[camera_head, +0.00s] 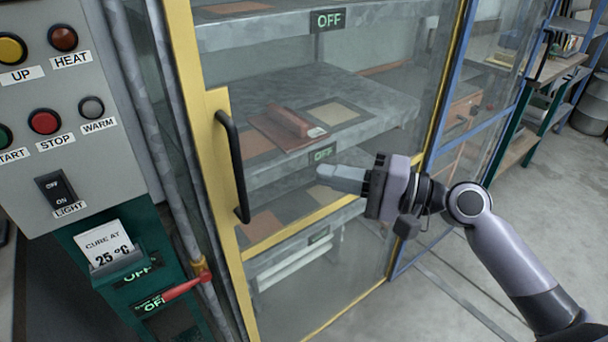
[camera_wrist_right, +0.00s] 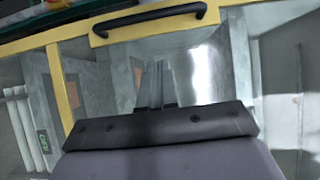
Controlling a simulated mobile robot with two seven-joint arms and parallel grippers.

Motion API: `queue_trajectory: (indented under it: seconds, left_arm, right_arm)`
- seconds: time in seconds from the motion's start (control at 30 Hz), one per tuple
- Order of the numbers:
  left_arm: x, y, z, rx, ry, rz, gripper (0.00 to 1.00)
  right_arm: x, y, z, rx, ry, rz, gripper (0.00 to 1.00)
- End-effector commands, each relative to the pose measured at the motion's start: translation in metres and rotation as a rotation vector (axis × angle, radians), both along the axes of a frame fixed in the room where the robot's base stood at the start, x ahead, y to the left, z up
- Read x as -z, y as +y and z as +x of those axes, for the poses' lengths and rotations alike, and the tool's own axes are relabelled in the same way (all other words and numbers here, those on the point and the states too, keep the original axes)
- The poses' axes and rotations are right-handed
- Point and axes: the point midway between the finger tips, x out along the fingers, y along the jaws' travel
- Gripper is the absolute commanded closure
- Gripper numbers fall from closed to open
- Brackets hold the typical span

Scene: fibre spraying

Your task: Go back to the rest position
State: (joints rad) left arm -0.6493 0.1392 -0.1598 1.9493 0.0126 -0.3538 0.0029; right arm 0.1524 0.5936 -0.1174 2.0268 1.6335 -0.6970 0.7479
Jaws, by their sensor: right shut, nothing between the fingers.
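My right gripper (camera_head: 343,178) is shut and empty. It points left in the head view, in front of the glass of a yellow-framed cabinet door (camera_head: 212,140). It is to the right of the black door handle (camera_head: 233,166) and apart from it. In the right wrist view the closed fingers (camera_wrist_right: 154,88) point toward the glass, with the black handle (camera_wrist_right: 148,20) above them. The door looks closed. My left gripper is in neither view.
A control panel (camera_head: 97,85) with buttons and a light switch stands at the left. A red lever (camera_head: 182,289) sits below it. Inside the cabinet, shelves hold flat panels and a reddish block (camera_head: 290,121). Open floor (camera_head: 540,200) and a shelf rack (camera_head: 530,125) lie to the right.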

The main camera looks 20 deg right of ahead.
Motion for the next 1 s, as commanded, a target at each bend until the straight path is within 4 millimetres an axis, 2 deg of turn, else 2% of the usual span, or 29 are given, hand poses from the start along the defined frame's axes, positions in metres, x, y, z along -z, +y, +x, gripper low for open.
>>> queue_trajectory:
  seconds: [0.13,0.37,0.47,0.57,0.77,0.87,1.0]
  left_arm:
    - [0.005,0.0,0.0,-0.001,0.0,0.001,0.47]
    - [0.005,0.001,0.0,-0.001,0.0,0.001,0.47]
    - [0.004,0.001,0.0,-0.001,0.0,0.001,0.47]
    - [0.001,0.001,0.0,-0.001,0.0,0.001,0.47]
    - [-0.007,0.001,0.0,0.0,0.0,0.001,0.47]
    - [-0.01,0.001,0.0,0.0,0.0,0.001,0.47]
    - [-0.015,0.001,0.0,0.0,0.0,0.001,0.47]
  right_arm:
    - [0.001,-0.012,-0.008,0.001,0.001,-0.001,1.0]
    - [0.001,-0.015,-0.011,0.003,0.0,-0.003,1.0]
    - [0.014,-0.016,-0.01,0.029,-0.006,-0.036,1.0]
    - [0.044,-0.017,-0.008,0.089,-0.026,-0.122,1.0]
    - [0.13,-0.023,-0.02,0.222,-0.092,-0.426,1.0]
    - [0.17,-0.027,-0.035,0.259,-0.127,-0.601,1.0]
    - [0.219,-0.03,-0.065,0.27,-0.18,-0.854,1.0]
